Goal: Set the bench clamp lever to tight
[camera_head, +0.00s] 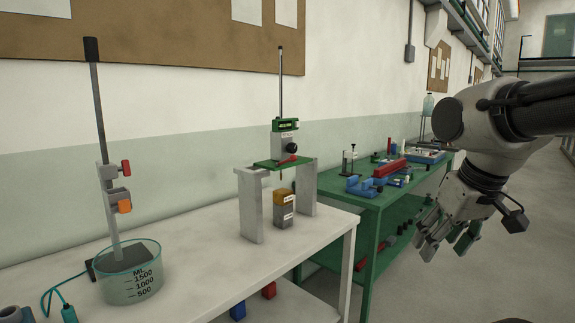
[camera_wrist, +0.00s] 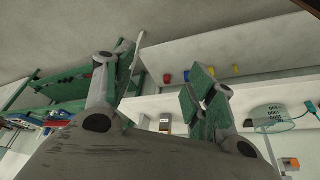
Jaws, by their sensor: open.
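My gripper (camera_head: 447,238) hangs in the air at the right, its fingers spread and pointing down, with nothing between them. In the wrist view my open gripper (camera_wrist: 166,78) shows its two fingers well apart. A blue vise-like clamp (camera_head: 362,187) sits on the near end of the green bench (camera_head: 375,208), left of my gripper in the picture. It is small here, and I cannot tell its lever or its setting. I cannot tell which is the bench clamp lever.
The white table (camera_head: 205,283) holds a beaker (camera_head: 130,285) with a tall rod and a grey block frame (camera_head: 250,205) around a yellow-topped block (camera_head: 284,207). A long red item (camera_head: 378,167) lies on the green bench. Floor right of the benches is clear.

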